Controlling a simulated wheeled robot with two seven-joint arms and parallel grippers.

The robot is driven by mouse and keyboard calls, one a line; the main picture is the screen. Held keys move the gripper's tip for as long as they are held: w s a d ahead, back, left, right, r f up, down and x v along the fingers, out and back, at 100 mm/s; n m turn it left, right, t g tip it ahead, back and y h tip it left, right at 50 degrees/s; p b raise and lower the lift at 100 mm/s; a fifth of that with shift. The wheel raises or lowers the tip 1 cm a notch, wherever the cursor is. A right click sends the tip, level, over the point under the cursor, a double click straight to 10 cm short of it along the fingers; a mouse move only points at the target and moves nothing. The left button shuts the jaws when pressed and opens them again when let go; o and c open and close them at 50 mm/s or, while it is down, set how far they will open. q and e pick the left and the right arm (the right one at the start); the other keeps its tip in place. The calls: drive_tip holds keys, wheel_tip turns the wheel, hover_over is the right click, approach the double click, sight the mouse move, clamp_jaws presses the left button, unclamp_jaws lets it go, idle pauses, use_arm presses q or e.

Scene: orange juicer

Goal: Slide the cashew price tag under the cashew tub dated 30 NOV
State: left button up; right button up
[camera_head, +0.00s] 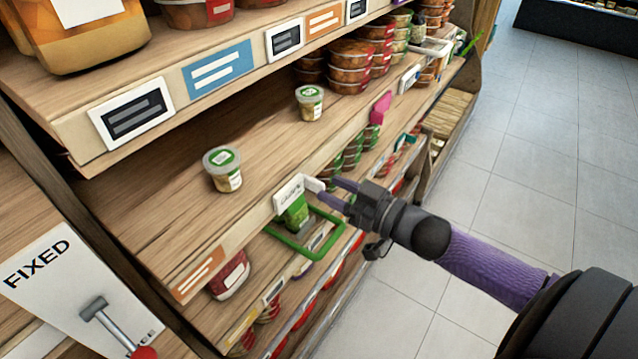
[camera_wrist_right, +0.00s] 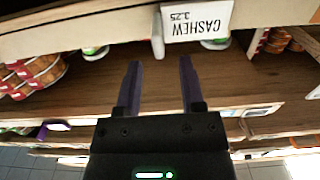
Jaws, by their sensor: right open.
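The white cashew price tag (camera_head: 289,188) is at the front edge of the middle shelf. In the right wrist view the tag (camera_wrist_right: 197,20) appears upside down and reads "CASHEW 3.25". Two small tubs with green-and-white lids stand apart on that shelf: a nearer tub (camera_head: 225,168) and a farther tub (camera_head: 309,102). Their dates are too small to read, so I cannot tell which is 30 NOV. My right gripper (camera_head: 328,190) is open and empty in front of the shelf, close to the tag, its fingers (camera_wrist_right: 161,65) pointing at the shelf edge. My left gripper is not in view.
A green frame (camera_head: 296,252) juts out below the tag. Stacked reddish tubs (camera_head: 350,68) fill the far end of the shelf. A pink tag (camera_head: 381,107) stands on its edge. An upper shelf (camera_head: 200,50) overhangs the back. Bare wood surrounds the two tubs.

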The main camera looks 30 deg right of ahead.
sight(324, 185)
drive_tip(key=shift+x, duration=1.9)
drive_tip(key=shift+c, duration=0.3)
clamp_jaws()
